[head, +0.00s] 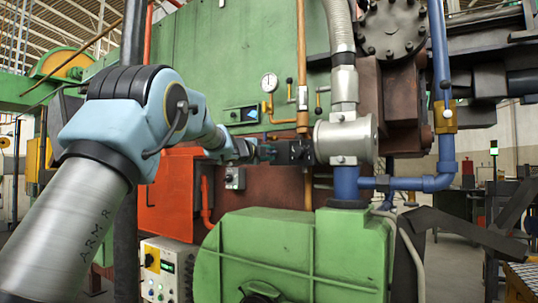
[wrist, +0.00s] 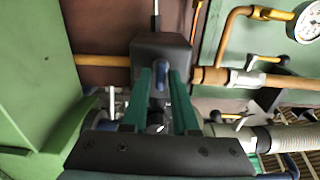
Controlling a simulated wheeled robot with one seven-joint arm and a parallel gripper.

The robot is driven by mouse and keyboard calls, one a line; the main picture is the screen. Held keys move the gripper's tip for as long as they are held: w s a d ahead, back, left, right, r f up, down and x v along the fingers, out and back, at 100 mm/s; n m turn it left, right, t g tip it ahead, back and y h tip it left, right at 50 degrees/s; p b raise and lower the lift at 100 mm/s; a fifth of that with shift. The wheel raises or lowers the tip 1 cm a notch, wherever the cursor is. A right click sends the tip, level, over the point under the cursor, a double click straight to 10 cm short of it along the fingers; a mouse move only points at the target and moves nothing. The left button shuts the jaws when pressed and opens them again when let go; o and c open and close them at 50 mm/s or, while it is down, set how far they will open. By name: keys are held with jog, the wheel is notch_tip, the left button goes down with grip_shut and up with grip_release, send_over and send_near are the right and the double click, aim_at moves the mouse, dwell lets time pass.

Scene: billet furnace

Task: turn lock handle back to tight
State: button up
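My gripper (wrist: 163,72) reaches up to a dark box-shaped fitting (wrist: 150,48) with a thin rod above it in the wrist view. Its two green fingers stand apart, one on each side of a narrow dark piece with a bluish face (wrist: 159,79), which may be the lock handle. I cannot tell whether both fingers touch that piece. In the head view my gripper (head: 268,152) is small and ends at the dark fitting (head: 294,152), left of the grey metal pipe body (head: 342,140). The handle itself cannot be made out there.
A copper pipe (head: 302,60), a pressure gauge (head: 269,82) and small black-handled valves (head: 289,82) are close above my gripper. A green housing (head: 300,255) stands below. A control box (head: 163,270) is at the lower left. Blue pipes (head: 441,80) run at the right.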

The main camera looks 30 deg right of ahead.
jog(key=shift+o, duration=1.1)
jog(key=shift+a, duration=0.1)
jog(key=b+v, duration=0.3)
jog(key=v, duration=0.7)
jog(key=shift+s+a, duration=0.2)
jog(key=shift+a, duration=0.1)
jog(key=w+a+f+n+t+y+p, duration=0.1)
jog(key=a+f+n+y+p, duration=0.1)
jog(key=a+f+n+y, duration=0.45)
jog(key=w+a+f+n+y+p, duration=0.15)
jog(key=a+f+n, duration=0.3)
jog(key=a, duration=0.55)
jog(key=w+a+f+n+t+y+p, duration=0.1)
jog(key=w+a+f+n+y+p, duration=0.15)
jog(key=a+f+n, duration=0.45)
jog(key=s+a+f+n+g+y+p, duration=0.1)
jog(key=s+a+f+n+g+y, duration=0.15)
jog(key=s+a+f, duration=0.35)
jog(key=s+a+f+n+g+y+p, duration=0.1)
jog(key=s+a+f+n+y, duration=0.15)
jog(key=s+a, duration=0.35)
jog(key=s+a+f+n+g+p, duration=0.1)
jog(key=s+a+f+n+g, duration=0.1)
jog(key=s, duration=0.5)
jog(key=s+a+f+n+g+p, duration=0.1)
jog(key=s+a+f+n+g, duration=0.2)
jog(key=s, duration=0.5)
jog(key=shift+s+a+f+n+g, duration=0.15)
jog(key=shift+a+f+n+g, duration=0.2)
jog(key=shift+a+f+n, duration=0.6)
